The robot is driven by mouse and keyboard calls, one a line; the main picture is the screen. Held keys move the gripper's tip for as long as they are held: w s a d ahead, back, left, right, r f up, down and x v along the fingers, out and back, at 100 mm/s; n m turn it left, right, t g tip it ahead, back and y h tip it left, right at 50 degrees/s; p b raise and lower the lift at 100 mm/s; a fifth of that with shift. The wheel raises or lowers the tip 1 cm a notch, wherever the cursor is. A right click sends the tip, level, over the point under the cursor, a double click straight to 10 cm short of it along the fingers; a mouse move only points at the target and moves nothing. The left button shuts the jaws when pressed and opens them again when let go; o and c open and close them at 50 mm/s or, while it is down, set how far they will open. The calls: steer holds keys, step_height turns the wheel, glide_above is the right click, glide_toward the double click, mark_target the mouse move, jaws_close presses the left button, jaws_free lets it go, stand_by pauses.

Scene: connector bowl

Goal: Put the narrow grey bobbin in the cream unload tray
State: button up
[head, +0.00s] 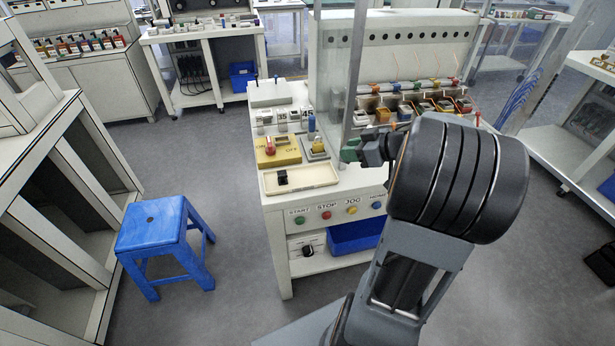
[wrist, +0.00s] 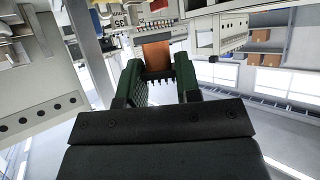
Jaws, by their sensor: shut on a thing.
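The cream unload tray (head: 315,177) lies at the front left of the white machine's top in the head view. A small black piece (head: 282,177) lies in its left part. My gripper (head: 349,150) has green fingers and is just right of and above the tray, by the upright post. I cannot tell whether this is the narrow grey bobbin.
A yellow block with a red knob (head: 272,150) and a small fixture (head: 317,148) stand behind the tray. A clear panel and post (head: 355,80) rise close to my gripper. Colored bins (head: 415,105) line the machine's back right. A blue stool (head: 160,230) stands at left.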

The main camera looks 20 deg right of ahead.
steer(key=b+x, duration=0.1)
steer(key=x, duration=0.7)
steer(key=b, duration=0.2)
glide_above(311, 178)
steer(key=f, duration=0.4)
steer(key=shift+s+d+f, duration=0.1)
steer(key=shift+s+d, duration=0.15)
steer(key=shift+s, duration=0.15)
steer(key=shift+w+a+f, duration=0.25)
steer(key=shift+f, duration=0.25)
steer(key=shift+f+b, duration=0.7)
steer(key=shift+f, duration=0.75)
steer(key=shift+f, duration=0.2)
steer(key=o, duration=0.9)
